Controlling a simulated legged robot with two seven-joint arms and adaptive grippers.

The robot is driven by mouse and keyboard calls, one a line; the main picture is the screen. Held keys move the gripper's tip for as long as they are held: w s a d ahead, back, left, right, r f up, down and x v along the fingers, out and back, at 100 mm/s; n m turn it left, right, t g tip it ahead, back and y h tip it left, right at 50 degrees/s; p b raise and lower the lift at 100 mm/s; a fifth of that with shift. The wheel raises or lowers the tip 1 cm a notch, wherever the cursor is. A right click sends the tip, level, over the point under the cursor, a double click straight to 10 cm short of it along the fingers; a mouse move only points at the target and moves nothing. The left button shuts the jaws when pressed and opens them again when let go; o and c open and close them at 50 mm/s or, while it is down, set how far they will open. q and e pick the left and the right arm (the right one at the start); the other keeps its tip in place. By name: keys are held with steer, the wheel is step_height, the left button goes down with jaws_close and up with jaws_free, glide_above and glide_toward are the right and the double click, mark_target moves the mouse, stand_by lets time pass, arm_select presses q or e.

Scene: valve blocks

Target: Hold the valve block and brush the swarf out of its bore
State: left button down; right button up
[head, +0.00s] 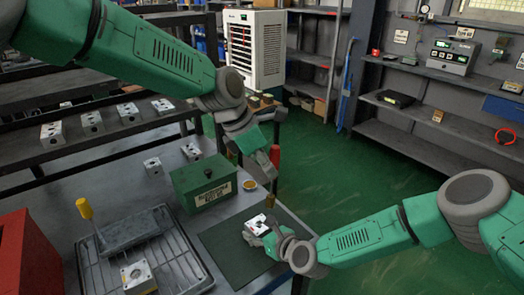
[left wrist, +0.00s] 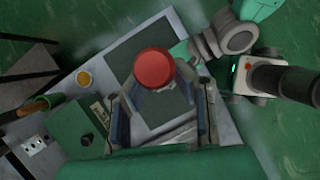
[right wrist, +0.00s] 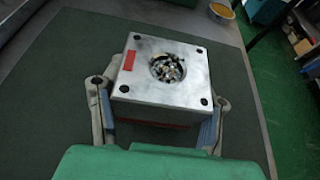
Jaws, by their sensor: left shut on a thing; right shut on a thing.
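The silver valve block (head: 257,224) is in my right gripper (head: 262,232), over the dark green mat. In the right wrist view the valve block (right wrist: 145,75) sits between the two fingers, its round bore facing up with bright swarf chips inside. A red mark is on its top face. My left gripper (head: 266,163) is shut on a red-handled brush (head: 275,155), above and apart from the block. Its brown lower end hangs down over the mat's far edge. In the left wrist view the brush's round red end (left wrist: 154,68) hides what is below it.
A green lidded box (head: 204,182) and a yellow dish (head: 249,185) stand behind the mat (head: 222,243). A wire-rimmed tray (head: 188,262) at front left holds another block (head: 138,276) and a yellow-handled tool (head: 85,208). Several blocks line the rack.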

arm_select(q)
steer(key=w+a+f+n+t, duration=0.1)
steer(key=a+f+n, duration=0.2)
steer(key=f, duration=0.4)
steer(key=shift+w+a+f+n+t, duration=0.15)
steer(key=shift+w+a+n+t, duration=0.05)
steer(key=shift+n+t, duration=0.1)
steer(key=shift+f, duration=0.2)
stand_by(0.7)
steer(key=shift+s+f, duration=0.1)
steer(key=shift+f, duration=1.7)
steer(key=shift+r, duration=0.1)
steer(key=shift+r, duration=1.05)
steer(key=shift+f, duration=1.1)
steer(key=shift+r, duration=0.1)
